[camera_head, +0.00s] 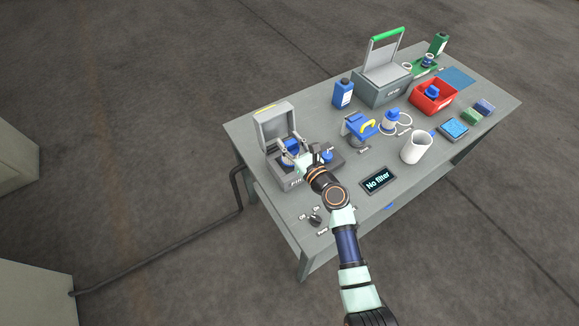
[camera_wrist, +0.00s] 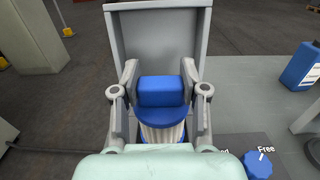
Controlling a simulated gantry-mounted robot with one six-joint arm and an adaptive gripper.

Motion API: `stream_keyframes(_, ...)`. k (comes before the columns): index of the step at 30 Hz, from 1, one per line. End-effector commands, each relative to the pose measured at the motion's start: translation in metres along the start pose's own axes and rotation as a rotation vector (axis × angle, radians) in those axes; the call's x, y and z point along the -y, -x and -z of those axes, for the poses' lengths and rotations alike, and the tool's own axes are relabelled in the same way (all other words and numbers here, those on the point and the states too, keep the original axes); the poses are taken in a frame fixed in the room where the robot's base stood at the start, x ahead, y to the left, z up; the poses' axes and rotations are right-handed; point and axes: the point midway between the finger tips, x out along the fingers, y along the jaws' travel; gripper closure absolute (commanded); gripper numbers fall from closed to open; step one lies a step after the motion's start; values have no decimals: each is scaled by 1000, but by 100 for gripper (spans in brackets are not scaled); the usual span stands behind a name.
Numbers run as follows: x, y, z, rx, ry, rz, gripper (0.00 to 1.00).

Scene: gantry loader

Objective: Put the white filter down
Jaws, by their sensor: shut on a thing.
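The white filter (camera_wrist: 163,133) has a pleated white body under a round blue cap with a blue block grip on top. My gripper (camera_wrist: 159,85) is shut on the blue block, one finger on each side. In the head view my gripper (camera_head: 289,150) and the filter's blue top (camera_head: 292,144) are at a grey box (camera_head: 274,123) with its lid standing open, at the table's left end. The lid (camera_wrist: 155,35) rises behind the filter in the wrist view. The filter's lower end is hidden, so I cannot tell whether it touches the box's floor.
A blue knob (camera_wrist: 257,164) marked "Free" is right of the box. A display (camera_head: 378,180) reads "No filter". A blue clamp-like device (camera_head: 359,127), a white cup (camera_head: 416,148), a red bin (camera_head: 432,97) and a blue bottle (camera_head: 343,93) stand farther right.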

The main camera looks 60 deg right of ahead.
Motion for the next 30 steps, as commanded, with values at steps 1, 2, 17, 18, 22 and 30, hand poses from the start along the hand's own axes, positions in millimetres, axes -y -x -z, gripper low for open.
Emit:
stream_keyframes(1, 0, 0, 21, 0, 0, 0, 100)
stream_keyframes(2, 0, 0, 25, 1, -1, 1, 100)
stream_keyframes(17, 0, 0, 76, 0, -1, 0, 100)
stream_keyframes(18, 0, 0, 78, 1, 1, 0, 100)
stream_keyframes(22, 0, 0, 74, 1, 1, 0, 100)
stream_keyframes(30, 0, 0, 78, 1, 1, 0, 51)
